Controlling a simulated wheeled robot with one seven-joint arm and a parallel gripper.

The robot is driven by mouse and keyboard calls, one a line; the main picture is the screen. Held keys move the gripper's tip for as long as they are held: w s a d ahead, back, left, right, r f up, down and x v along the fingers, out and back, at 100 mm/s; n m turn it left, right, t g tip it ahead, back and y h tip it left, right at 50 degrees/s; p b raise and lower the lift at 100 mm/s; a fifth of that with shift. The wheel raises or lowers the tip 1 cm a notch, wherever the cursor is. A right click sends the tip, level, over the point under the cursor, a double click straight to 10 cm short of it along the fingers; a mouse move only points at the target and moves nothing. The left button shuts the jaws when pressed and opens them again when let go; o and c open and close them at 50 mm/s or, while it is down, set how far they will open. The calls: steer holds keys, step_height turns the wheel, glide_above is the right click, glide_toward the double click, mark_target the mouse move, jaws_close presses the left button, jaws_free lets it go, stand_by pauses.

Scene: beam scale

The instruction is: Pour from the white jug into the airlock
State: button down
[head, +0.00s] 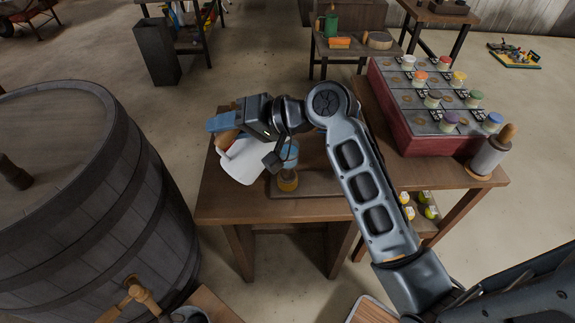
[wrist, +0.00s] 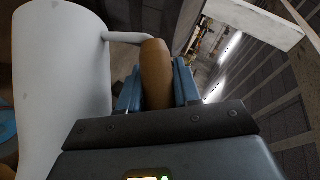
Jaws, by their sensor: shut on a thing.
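The white jug (head: 243,163) is over the small wooden table in the head view and looks tilted. Its white body fills the left of the wrist view (wrist: 58,85). My gripper (head: 223,126) is shut on the jug's brown wooden handle (wrist: 156,70), with a blue finger on each side of it. What looks like the airlock (head: 289,156), a clear vessel with blue in it and an orange-yellow base (head: 288,183), stands just right of the jug. My wrist partly covers it. The jug's mouth and any stream are hidden or too small to tell.
A large barrel (head: 90,200) stands close on the left. To the right, a red-sided box with several lidded jars (head: 425,135) and a wood-handled roller-like object (head: 490,153) sit on the table. My arm crosses above the table (head: 230,208), whose front strip is clear.

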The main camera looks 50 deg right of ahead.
steer(key=shift+r, duration=3.1)
steer(key=n+g+h, duration=0.1)
steer(key=n+h, duration=0.1)
steer(key=shift+a+g+h, duration=0.1)
steer(key=shift+g+h, duration=0.2)
steer(key=shift+h, duration=0.1)
steer(key=n+g+h, duration=0.1)
steer(key=h, duration=0.1)
steer(key=shift+n+h, duration=0.4)
steer(key=shift+n+g+h, duration=0.5)
steer(key=shift+n+h, duration=0.1)
steer(key=shift+h, duration=0.5)
